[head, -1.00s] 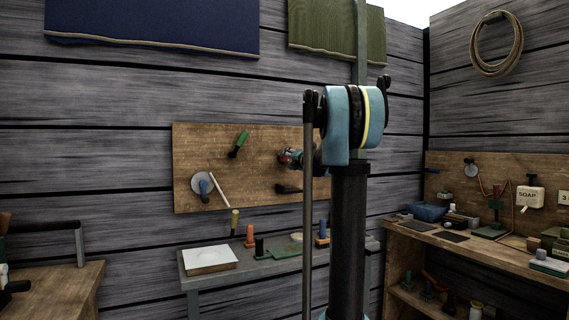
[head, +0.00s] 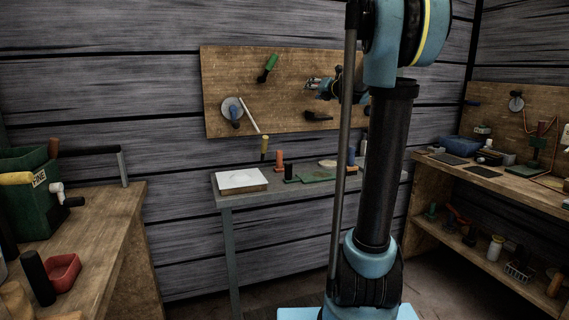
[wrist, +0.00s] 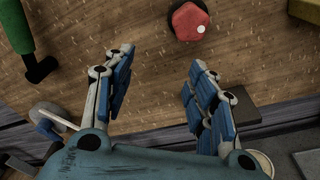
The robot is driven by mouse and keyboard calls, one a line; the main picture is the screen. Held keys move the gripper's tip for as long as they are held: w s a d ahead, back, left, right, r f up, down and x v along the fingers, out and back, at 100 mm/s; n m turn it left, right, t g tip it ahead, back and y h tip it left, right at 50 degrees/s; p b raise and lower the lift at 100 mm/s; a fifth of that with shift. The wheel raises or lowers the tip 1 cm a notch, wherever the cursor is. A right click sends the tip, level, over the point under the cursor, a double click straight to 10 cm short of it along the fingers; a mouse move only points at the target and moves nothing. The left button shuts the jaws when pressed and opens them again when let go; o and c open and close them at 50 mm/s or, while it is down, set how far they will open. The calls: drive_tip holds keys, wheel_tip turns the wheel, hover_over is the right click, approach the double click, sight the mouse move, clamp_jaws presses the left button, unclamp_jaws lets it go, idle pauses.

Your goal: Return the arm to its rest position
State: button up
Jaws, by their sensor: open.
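My gripper (wrist: 160,68) is open and empty in the wrist view, with its two blue-padded fingers well apart. A red knob-like thing (wrist: 188,20) with a white spot lies beyond the fingertips against a wooden surface. In the head view my gripper (head: 318,86) shows small in front of the wooden tool board (head: 225,75), left of my upright arm. The arm hides part of the board and the gripper's rear. I cannot tell the exact gap between gripper and board.
A grey table (head: 228,199) with a white tray (head: 241,180) stands below the board. A wooden bench (head: 113,232) at left holds a green box (head: 28,205) and a red dish (head: 63,273). A loaded wooden shelf (head: 432,170) stands at right. Some floor is bare between them.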

drive_tip(key=s+a+f+n+g, duration=0.4)
drive_tip(key=s+f+n, duration=0.65)
drive_tip(key=s, duration=0.35)
drive_tip(key=s+a+f+n+g, duration=0.3)
drive_tip(key=s+f+n+g, duration=0.1)
drive_tip(key=s+f+n, duration=0.75)
drive_tip(key=s+d+f+n+g+h, duration=0.2)
drive_tip(key=s+f+n, duration=0.3)
drive_tip(key=s, duration=0.4)
drive_tip(key=s+d+f+n+g+h, duration=0.1)
drive_tip(key=s+d+f+n+h, duration=0.1)
drive_tip(key=s+d+f+n, duration=0.3)
drive_tip(key=s+d+f+n+g+h, duration=0.2)
drive_tip(key=s+f+n, duration=0.4)
drive_tip(key=s+f, duration=0.3)
drive_tip(key=s+d, duration=0.1)
drive_tip(key=s, duration=0.3)
drive_tip(key=shift+d+f+n+g+h, duration=0.15)
drive_tip(key=shift+f+n+g+h, duration=0.15)
drive_tip(key=shift+f+h, duration=0.1)
drive_tip(key=shift+w+f, duration=0.15)
drive_tip(key=shift+w, duration=0.3)
